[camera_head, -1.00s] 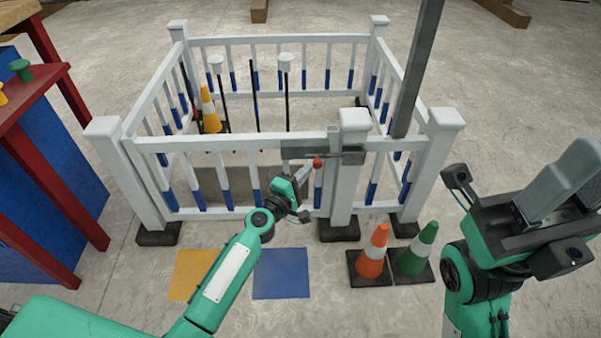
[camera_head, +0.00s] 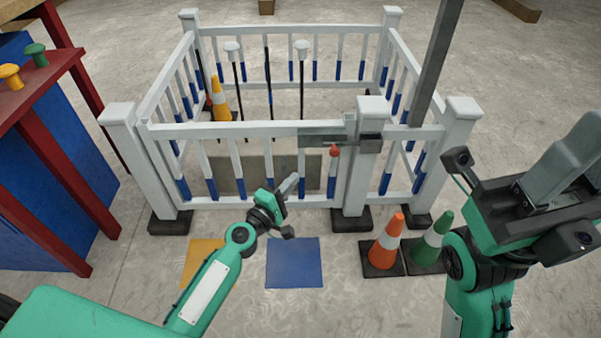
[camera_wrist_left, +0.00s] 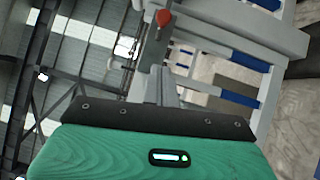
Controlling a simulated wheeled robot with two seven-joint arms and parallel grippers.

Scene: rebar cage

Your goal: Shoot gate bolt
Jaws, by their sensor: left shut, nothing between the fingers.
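The white gate (camera_head: 240,131) is the front panel of a railed pen and stands in line with the front post (camera_head: 358,165).
An orange cone (camera_head: 386,240) and a green cone (camera_head: 432,243) stand before the post. Yellow (camera_head: 203,257) and blue (camera_head: 293,263) floor squares lie nearer me. A red-framed table (camera_head: 35,95) is at the left.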

